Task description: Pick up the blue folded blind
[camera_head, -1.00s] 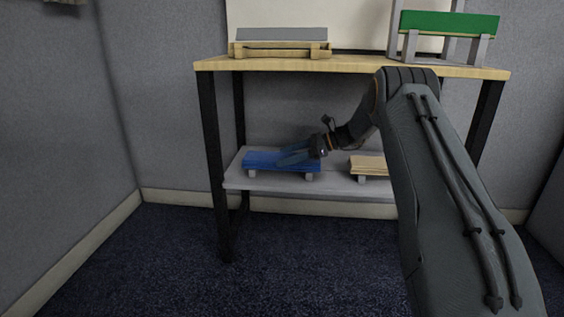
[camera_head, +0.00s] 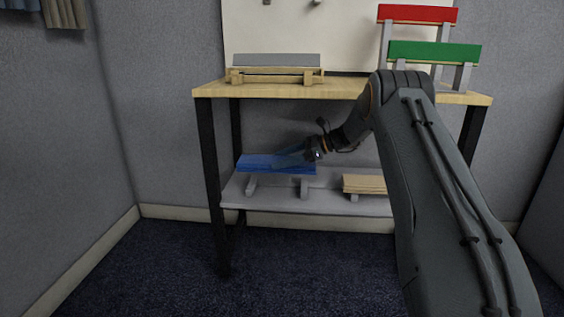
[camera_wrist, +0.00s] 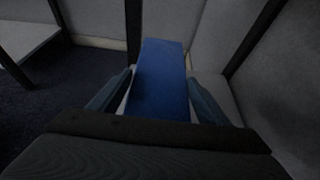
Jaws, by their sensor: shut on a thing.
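The blue folded blind (camera_head: 255,163) is a flat blue slab, level above the lower shelf (camera_head: 325,205). It sits a little higher than two small grey supports (camera_head: 250,187) under it; whether it touches them is hard to tell. My gripper (camera_head: 288,158) reaches in from the right and is shut on the blind across its width. In the wrist view the blind (camera_wrist: 160,78) runs away from me between the two fingers, one along each long side. The gripper's palm hides its near end.
A tan slab (camera_head: 364,184) lies on supports to the right on the lower shelf. The wooden tabletop (camera_head: 345,89) is close above my gripper. On it are a grey slab (camera_head: 276,60), a green one (camera_head: 434,52) and a red one (camera_head: 417,14). A black leg (camera_head: 209,165) stands left.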

